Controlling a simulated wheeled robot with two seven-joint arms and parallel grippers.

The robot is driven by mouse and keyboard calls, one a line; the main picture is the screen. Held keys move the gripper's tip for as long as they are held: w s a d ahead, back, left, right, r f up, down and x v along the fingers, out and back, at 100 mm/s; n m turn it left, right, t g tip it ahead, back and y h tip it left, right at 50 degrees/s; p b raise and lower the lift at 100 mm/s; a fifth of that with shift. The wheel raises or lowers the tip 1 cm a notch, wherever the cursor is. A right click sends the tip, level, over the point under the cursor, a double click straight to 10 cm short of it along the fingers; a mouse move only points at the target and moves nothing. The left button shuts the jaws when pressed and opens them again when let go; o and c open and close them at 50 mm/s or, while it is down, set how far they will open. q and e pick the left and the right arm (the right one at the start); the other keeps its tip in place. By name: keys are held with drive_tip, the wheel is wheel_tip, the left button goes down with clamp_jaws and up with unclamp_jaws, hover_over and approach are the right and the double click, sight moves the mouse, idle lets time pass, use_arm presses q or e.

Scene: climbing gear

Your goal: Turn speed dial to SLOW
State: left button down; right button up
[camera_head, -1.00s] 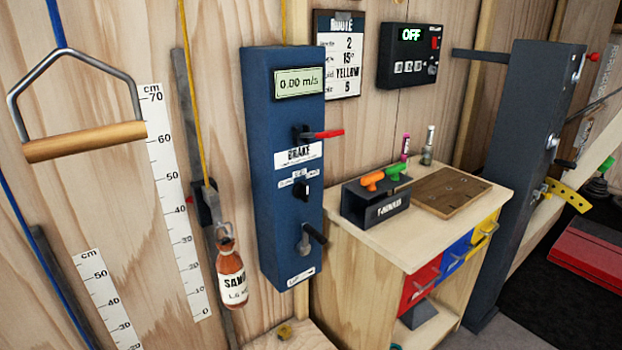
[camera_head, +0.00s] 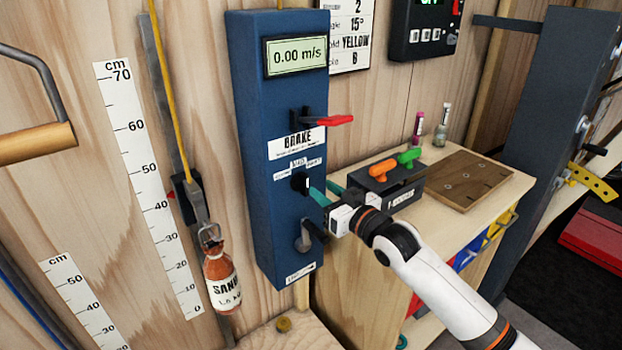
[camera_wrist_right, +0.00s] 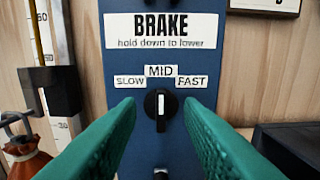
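The speed dial is a black knob (camera_wrist_right: 160,104) with a white pointer line, on the front of the blue control box (camera_head: 262,240). In the right wrist view its pointer stands upright, toward MID, with the SLOW label (camera_wrist_right: 130,81) to its left and FAST (camera_wrist_right: 191,81) to its right. In the head view the dial (camera_head: 300,181) sits below the BRAKE label. My right gripper (camera_head: 326,192) is open in front of the dial, its green fingers to either side; no contact shows. My left gripper is not in view.
A wooden cabinet (camera_head: 357,275) stands to the right.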

sight(308, 178)
drive_tip(key=x, duration=0.6)
drive_tip(key=shift+d, duration=0.1)
drive_tip(key=shift+c, duration=0.4)
clamp_jaws()
